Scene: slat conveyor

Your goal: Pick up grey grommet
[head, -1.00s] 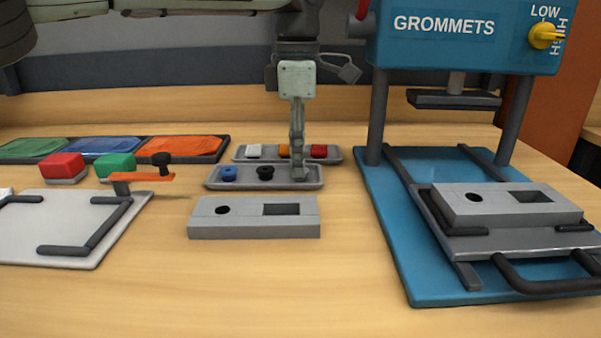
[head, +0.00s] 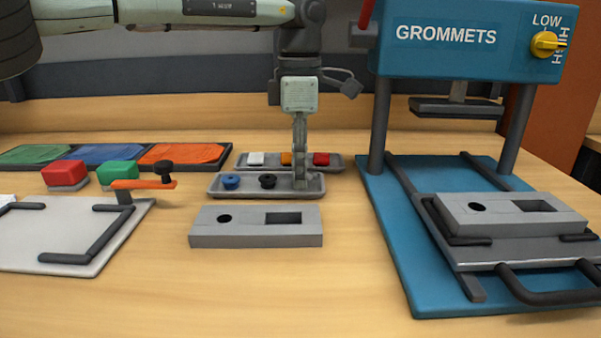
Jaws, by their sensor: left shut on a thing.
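My left gripper (head: 300,184) points down over the right end of the front grey tray (head: 215,190). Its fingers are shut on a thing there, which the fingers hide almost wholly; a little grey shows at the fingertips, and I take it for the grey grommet. A blue grommet (head: 231,181) and a black grommet (head: 268,181) sit in the same tray to the left of the fingers. My right gripper is not in view.
Behind is a tray with white, orange and red pieces (head: 321,159). In front lies a grey block (head: 256,234) with a round and a rectangular hole. The blue grommet press (head: 385,240) stands right, a similar block (head: 510,213) on it. A white plate fixture (head: 60,248) is left.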

